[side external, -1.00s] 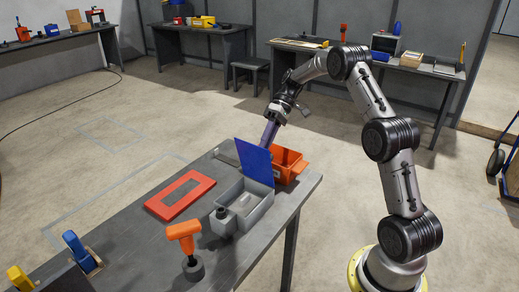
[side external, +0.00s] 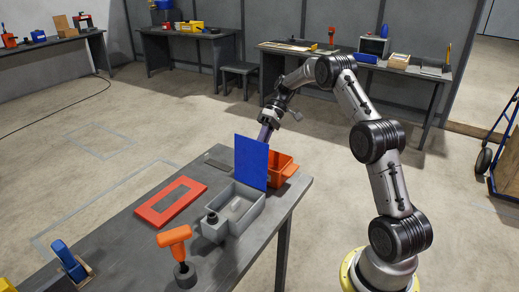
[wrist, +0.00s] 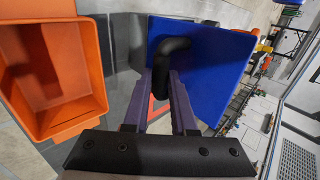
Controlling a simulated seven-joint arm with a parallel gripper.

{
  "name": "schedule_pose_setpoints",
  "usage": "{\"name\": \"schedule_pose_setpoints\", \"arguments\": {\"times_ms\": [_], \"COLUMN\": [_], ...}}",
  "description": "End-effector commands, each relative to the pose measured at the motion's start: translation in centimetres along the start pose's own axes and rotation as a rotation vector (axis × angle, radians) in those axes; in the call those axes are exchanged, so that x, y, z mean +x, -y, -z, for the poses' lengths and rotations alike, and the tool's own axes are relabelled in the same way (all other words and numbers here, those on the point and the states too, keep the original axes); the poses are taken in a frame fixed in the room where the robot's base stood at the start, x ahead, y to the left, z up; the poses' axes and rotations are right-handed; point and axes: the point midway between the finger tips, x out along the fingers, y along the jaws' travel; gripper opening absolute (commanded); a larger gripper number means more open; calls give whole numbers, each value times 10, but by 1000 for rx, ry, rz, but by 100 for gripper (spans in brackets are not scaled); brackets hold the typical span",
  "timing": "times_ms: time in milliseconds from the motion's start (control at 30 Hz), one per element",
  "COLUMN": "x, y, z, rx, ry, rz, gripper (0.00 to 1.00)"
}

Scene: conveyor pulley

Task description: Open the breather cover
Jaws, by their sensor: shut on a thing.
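The blue breather cover (side external: 252,161) stands roughly upright at the far edge of the grey open-topped box (side external: 240,208) on the bench. The box interior shows from above. In the wrist view the cover (wrist: 200,65) carries a black looped handle (wrist: 172,50). My gripper (wrist: 168,80) is shut on this handle, with a purple finger on each side of it. In the side view my gripper (side external: 265,134) is behind the cover, and its fingertips and the handle are hidden by the panel.
An orange bin (side external: 283,168) sits right behind the cover, close to my gripper; it fills the left of the wrist view (wrist: 45,75). A red frame (side external: 170,203) lies flat on the bench. An orange-handled tool (side external: 175,243) stands in front of the box.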

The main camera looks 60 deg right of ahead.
Motion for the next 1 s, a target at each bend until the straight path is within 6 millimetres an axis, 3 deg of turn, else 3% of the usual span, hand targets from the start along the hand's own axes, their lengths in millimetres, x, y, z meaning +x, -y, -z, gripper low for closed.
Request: {"name": "schedule_pose_setpoints", "arguments": {"times_ms": [33, 167, 567, 667, 1000], "x": [10, 8, -2, -15, -84], "y": [-3, -2, -1, -2, -3], "z": [-2, -2, -1, 0, 0], "rx": [10, 8, 4, 4, 5], "ry": [17, 14, 7, 6, 6], "rz": [11, 10, 6, 5, 4], "gripper": [30, 54, 55, 55, 55]}}
